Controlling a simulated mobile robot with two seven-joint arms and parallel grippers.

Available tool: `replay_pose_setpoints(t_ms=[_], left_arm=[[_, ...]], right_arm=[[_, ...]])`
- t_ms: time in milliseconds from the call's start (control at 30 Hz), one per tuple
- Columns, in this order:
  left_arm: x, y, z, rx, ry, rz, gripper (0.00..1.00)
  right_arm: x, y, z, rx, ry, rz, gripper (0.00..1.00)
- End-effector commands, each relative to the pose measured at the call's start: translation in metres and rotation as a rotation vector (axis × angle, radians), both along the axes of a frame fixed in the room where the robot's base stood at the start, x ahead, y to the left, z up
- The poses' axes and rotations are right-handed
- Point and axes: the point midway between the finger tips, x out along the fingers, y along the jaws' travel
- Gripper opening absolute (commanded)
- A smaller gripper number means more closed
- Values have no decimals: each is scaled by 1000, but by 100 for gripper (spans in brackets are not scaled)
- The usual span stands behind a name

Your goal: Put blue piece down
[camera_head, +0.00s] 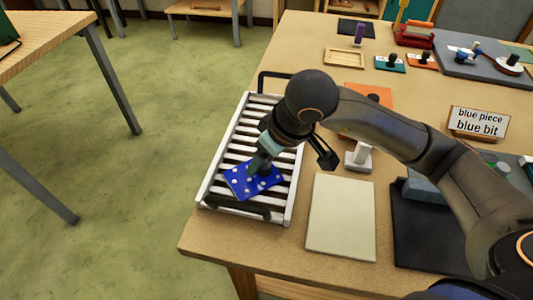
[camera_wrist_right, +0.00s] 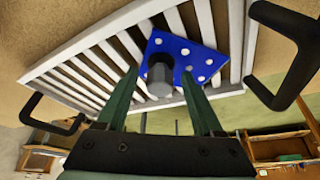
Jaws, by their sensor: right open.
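The blue piece (camera_head: 241,184), a flat blue plate with white dots, lies on the near end of a white slatted rack (camera_head: 246,107). In the wrist view the blue piece (camera_wrist_right: 207,62) shows a grey knob (camera_wrist_right: 160,74) standing on it, over the white slats (camera_wrist_right: 88,68). My right gripper (camera_head: 259,163) is above the piece; its wrist hides part of it in the head view. In the wrist view its green fingers (camera_wrist_right: 161,82) are apart, one on each side of the knob. Whether they touch it I cannot tell. My left gripper is not in view.
The rack has black handles (camera_head: 262,79) and sits at the table's left edge. A cream board (camera_head: 341,218), a white-handled block (camera_head: 358,157) and an orange plate (camera_head: 366,95) lie to its right. A sign (camera_head: 478,122) reads "blue piece blue bit". A dark mat (camera_head: 418,237) is front right.

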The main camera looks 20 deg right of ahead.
Motion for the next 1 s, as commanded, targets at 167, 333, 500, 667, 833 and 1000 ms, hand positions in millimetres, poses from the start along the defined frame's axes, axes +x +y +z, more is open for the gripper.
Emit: replay_pose_setpoints(t_ms=[167,333,500,667,833,1000], left_arm=[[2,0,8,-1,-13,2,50],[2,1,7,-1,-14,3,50],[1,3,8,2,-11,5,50],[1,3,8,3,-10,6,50],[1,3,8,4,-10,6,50],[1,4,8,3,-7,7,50]], right_arm=[[-1,-1,11,1,-4,0,68],[-13,-7,45,1,-9,0,68],[-27,-14,79,0,-8,0,68],[-36,-18,102,1,-5,0,68],[-41,-20,113,-1,-1,1,68],[-42,-21,114,0,0,0,68]])
